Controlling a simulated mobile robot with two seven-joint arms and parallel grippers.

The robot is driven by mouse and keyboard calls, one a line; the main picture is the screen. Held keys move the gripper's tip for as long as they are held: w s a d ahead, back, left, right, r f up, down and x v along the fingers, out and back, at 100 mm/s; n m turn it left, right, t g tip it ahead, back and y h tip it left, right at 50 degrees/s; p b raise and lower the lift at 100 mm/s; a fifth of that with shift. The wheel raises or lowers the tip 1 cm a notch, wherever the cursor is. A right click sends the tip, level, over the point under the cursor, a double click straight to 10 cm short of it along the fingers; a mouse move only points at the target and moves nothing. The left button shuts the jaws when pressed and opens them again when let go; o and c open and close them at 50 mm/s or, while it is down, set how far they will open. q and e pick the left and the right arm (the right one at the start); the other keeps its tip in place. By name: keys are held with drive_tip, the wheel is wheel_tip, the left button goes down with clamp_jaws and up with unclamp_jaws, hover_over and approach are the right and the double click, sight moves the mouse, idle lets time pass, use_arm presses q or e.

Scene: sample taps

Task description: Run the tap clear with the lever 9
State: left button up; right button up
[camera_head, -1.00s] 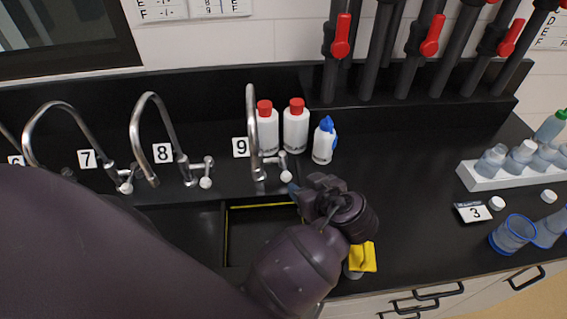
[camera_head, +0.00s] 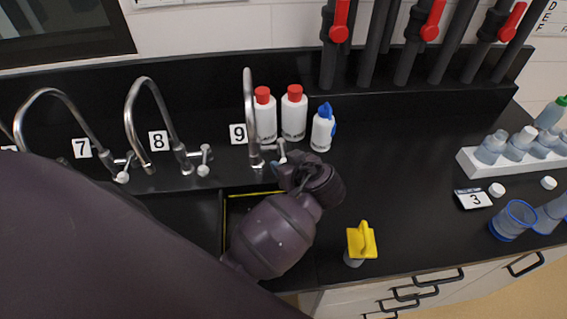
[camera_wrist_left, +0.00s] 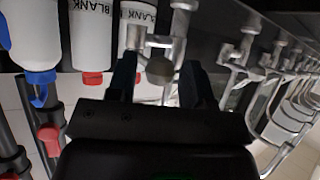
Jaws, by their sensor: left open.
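The tap 9 (camera_head: 250,105) is a curved metal spout behind the sink, beside a white label "9" (camera_head: 238,134). Its lever (camera_head: 281,149) sticks out on the right of the tap body and ends in a pale round knob. My left gripper (camera_head: 281,170) is just in front of the lever; the wrist hides much of the fingers. In the left wrist view the gripper (camera_wrist_left: 159,82) is open, and the lever's round knob (camera_wrist_left: 160,70) shows between the two dark fingers. I cannot tell whether either finger touches it. My right gripper is in neither view.
Taps 8 (camera_head: 148,100) and 7 (camera_head: 60,100) stand to the left. White red-capped bottles (camera_head: 293,120) and a blue-topped bottle (camera_head: 322,132) stand close right of tap 9. A yellow-topped object (camera_head: 361,241) stands near the front edge. The counter between is clear.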

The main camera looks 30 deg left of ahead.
use_arm(q)
drive_tip(key=shift+w+a+f, duration=0.15)
drive_tip(key=shift+a, duration=0.05)
idle(0.3)
drive_tip(key=shift+w+d+b, duration=0.4)
drive_tip(key=shift+w+d, duration=0.15)
drive_tip(key=shift+w, duration=0.4)
drive_tip(key=shift+w+d+b, duration=0.4)
drive_tip(key=shift+w+d, duration=0.1)
drive_tip(key=shift+w, duration=0.4)
drive_tip(key=shift+w+d+b, duration=0.4)
drive_tip(key=shift+w+d, duration=0.15)
drive_tip(key=shift+w, duration=0.4)
idle(1.5)
